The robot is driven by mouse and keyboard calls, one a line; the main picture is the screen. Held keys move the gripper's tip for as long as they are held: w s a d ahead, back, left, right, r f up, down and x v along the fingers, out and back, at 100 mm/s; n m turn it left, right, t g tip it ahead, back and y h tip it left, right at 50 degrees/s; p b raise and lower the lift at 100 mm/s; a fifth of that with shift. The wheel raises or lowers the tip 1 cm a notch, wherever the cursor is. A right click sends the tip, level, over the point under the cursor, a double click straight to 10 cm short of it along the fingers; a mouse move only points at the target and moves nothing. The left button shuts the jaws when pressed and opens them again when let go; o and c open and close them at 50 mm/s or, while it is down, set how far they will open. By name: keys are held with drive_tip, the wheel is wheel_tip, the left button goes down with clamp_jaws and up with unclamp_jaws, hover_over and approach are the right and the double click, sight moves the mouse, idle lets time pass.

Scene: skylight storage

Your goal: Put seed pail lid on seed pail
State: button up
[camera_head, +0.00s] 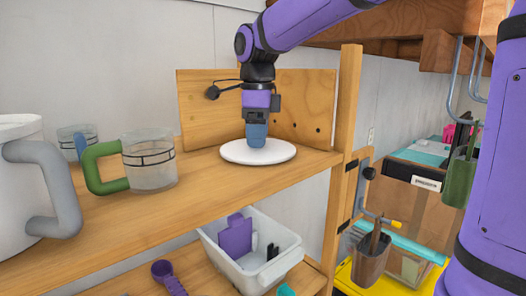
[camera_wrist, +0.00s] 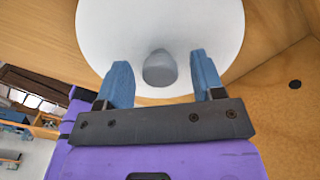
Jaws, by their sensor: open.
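The seed pail lid (camera_head: 272,154) is a white round disc lying flat on the upper wooden shelf. In the wrist view, the lid (camera_wrist: 215,30) has a grey knob (camera_wrist: 160,70) near its middle. My gripper (camera_head: 256,146) points down over the lid. In the wrist view, my gripper (camera_wrist: 160,66) has its blue fingers apart, one on each side of the knob, with gaps to it. In the head view, my fingers hide the knob. A large white pail with a grey handle, apparently the seed pail (camera_head: 18,185), stands at the left, cut by the picture edge.
A clear measuring cup (camera_head: 150,165) with a green handle stands between pail and lid. Another clear cup (camera_head: 78,140) is behind. A wooden back board (camera_head: 205,110) and shelf post (camera_head: 347,110) bound the lid's area. A white bin (camera_head: 235,265) sits on the shelf below.

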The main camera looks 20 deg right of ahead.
clamp_jaws()
drive_tip(key=shift+r, duration=0.4)
idle(0.6)
drive_tip(key=shift+r, duration=1.7)
